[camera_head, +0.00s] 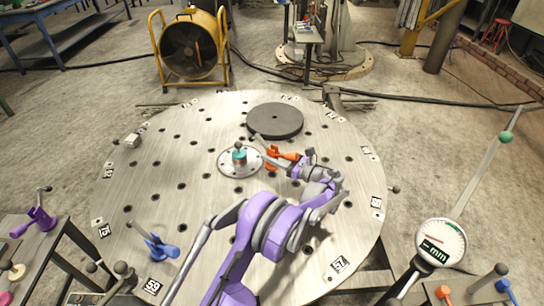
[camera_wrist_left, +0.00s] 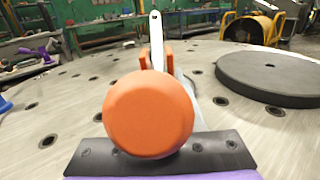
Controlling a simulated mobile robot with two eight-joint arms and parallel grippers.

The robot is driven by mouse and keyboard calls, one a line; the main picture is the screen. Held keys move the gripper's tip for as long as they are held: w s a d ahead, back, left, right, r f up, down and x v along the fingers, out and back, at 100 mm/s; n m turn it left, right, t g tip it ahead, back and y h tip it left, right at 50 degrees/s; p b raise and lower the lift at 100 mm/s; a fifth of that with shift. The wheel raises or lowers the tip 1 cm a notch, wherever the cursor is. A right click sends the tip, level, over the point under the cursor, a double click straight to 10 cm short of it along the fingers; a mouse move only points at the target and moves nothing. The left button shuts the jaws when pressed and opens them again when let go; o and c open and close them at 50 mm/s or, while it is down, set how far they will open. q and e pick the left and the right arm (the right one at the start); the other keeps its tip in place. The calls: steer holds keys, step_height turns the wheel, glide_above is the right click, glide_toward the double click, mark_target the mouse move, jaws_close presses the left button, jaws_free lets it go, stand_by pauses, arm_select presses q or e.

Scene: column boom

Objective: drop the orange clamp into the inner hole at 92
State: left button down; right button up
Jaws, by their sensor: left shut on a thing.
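The orange clamp (camera_head: 286,154) is in the jaws of my left gripper (camera_head: 296,166), over the round steel table (camera_head: 200,205) just right of its centre. In the left wrist view the clamp's round orange end (camera_wrist_left: 150,115) faces the camera, with a pale metal bar standing up behind it. The dark gripper plate (camera_wrist_left: 160,152) lies below it. The gap between clamp and table cannot be judged. The table has rings of dark holes and numbered rim labels; 75, 59 and 57 read clearly, but I cannot make out 92. My right gripper is not in view.
A thick dark disc (camera_head: 275,120) lies on the table behind the clamp. A central hub (camera_head: 240,168) carries a teal part, left of the clamp. A blue clamp (camera_head: 158,245) stands near label 59. A dial gauge (camera_head: 441,243) stands at right. The table's left half is mostly clear.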

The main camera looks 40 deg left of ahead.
arm_select(q)
steer(key=shift+f+b, duration=0.3)
steer(key=shift+f, duration=0.1)
steer(key=shift+f+b, duration=1.15)
steer(key=shift+f, duration=0.4)
steer(key=shift+w+d+f+b, duration=0.2)
steer(key=shift+d+f+b, duration=0.1)
steer(key=shift+f+b, duration=0.25)
steer(key=c, duration=0.8)
jaws_free()
steer(key=shift+d, duration=0.1)
steer(key=shift+r, duration=0.1)
steer(key=shift+s+r+p, duration=0.1)
steer(key=shift+r+p, duration=0.35)
steer(key=shift+r, duration=0.25)
steer(key=shift+s+a+r+p, duration=0.15)
steer(key=shift+a+r+p, duration=0.15)
steer(key=shift+a+r, duration=0.3)
steer(key=shift+d+r+p, duration=0.2)
steer(key=shift+r+p, duration=0.8)
steer(key=shift+r, duration=1.45)
